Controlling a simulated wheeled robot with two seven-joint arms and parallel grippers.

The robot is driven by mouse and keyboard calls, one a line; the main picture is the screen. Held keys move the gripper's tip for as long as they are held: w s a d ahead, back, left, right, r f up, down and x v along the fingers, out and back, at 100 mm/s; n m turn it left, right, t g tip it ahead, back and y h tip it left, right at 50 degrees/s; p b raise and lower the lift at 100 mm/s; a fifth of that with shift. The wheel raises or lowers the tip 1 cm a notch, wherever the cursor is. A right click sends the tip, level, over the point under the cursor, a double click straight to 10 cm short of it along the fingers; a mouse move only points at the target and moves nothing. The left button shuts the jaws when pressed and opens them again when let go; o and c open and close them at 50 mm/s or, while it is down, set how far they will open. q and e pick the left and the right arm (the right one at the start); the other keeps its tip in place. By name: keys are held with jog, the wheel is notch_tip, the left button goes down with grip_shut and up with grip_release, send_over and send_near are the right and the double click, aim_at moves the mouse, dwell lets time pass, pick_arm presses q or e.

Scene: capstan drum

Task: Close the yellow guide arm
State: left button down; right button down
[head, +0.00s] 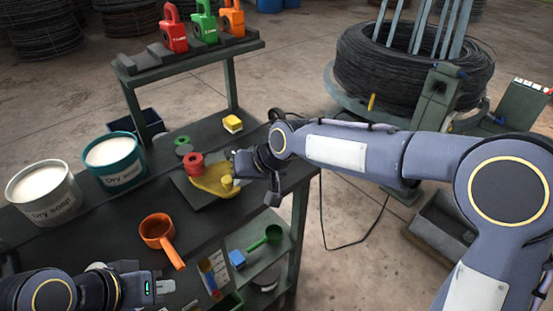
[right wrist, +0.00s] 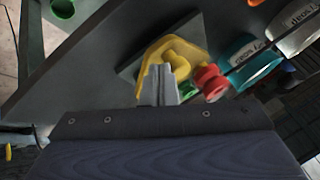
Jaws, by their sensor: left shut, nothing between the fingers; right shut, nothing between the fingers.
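The yellow guide arm (head: 210,184) lies on a dark plate on the workbench, with an upright yellow knob (head: 227,183) at its right end and a red spool (head: 194,166) beside it. The guide arm also shows in the right wrist view (right wrist: 192,50). My right gripper (head: 240,163) is shut and empty, just behind the knob in the head view. In the right wrist view its closed fingertips (right wrist: 160,70) are close beside the knob (right wrist: 177,66); I cannot tell whether they touch. My left gripper (head: 166,287) is shut and empty at the bench's front left.
An orange ladle (head: 158,232) lies between my left gripper and the plate. Two soap buckets (head: 113,158) stand at the left. A yellow block (head: 232,124) sits behind the plate. A raised shelf (head: 190,56) holds red, green and orange items.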

jog(key=shift+s+a, duration=0.2)
jog(key=shift+a, duration=0.1)
dwell(0.4)
jog(key=shift+d, duration=0.15)
